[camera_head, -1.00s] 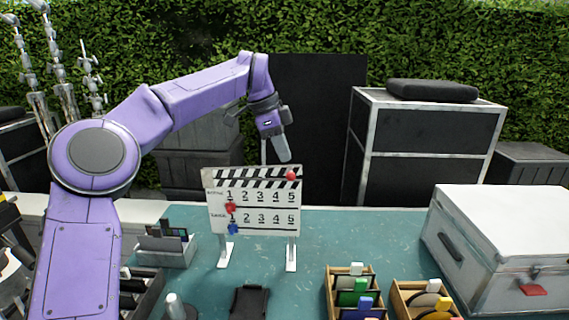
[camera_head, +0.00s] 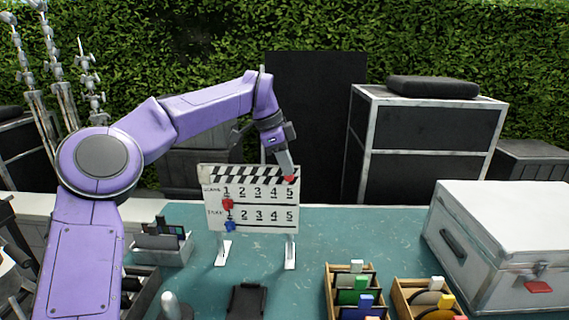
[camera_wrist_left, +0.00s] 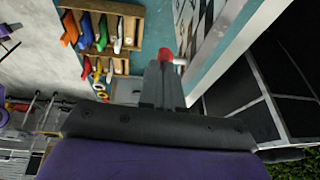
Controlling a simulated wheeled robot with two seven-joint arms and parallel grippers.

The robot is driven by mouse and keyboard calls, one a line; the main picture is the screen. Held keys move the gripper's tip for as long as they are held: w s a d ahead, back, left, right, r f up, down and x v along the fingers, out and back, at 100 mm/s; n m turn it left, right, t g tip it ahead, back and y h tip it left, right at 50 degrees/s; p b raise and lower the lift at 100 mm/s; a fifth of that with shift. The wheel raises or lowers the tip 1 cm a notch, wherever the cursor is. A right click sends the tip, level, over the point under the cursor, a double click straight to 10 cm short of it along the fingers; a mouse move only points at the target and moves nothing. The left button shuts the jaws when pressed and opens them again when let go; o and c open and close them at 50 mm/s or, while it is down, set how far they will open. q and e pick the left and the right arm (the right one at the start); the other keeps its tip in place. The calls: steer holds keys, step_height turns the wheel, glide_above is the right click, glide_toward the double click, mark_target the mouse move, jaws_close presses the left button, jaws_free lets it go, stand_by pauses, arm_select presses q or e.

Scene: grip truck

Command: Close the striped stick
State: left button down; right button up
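A white clapperboard (camera_head: 262,205) with numbered rows stands on two white legs on the teal table. Its black-and-white striped stick (camera_head: 240,174) runs along the top edge, close to the board; any small gap is too fine to tell. A red knob (camera_head: 290,178) sits at the stick's right end. My left gripper (camera_head: 289,171) points down at this knob, its tips at or just above it. In the left wrist view the fingers (camera_wrist_left: 163,68) are together, with the red knob (camera_wrist_left: 166,54) just past their tips. My right gripper is not in view.
Wooden boxes of coloured tags (camera_head: 330,290) stand at the front, and a white case (camera_head: 505,225) at the right. A grey holder (camera_head: 165,248) is left of the board. A black device (camera_head: 248,299) lies in front. The table right of the board is clear.

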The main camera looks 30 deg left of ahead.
arm_select(q)
steer(key=d+p+v, duration=0.1)
steer(key=p+v, duration=0.2)
steer(key=v, duration=1)
steer(key=shift+w+d+r, duration=0.2)
steer(key=shift+d+r, duration=0.05)
steer(key=shift+r, duration=0.45)
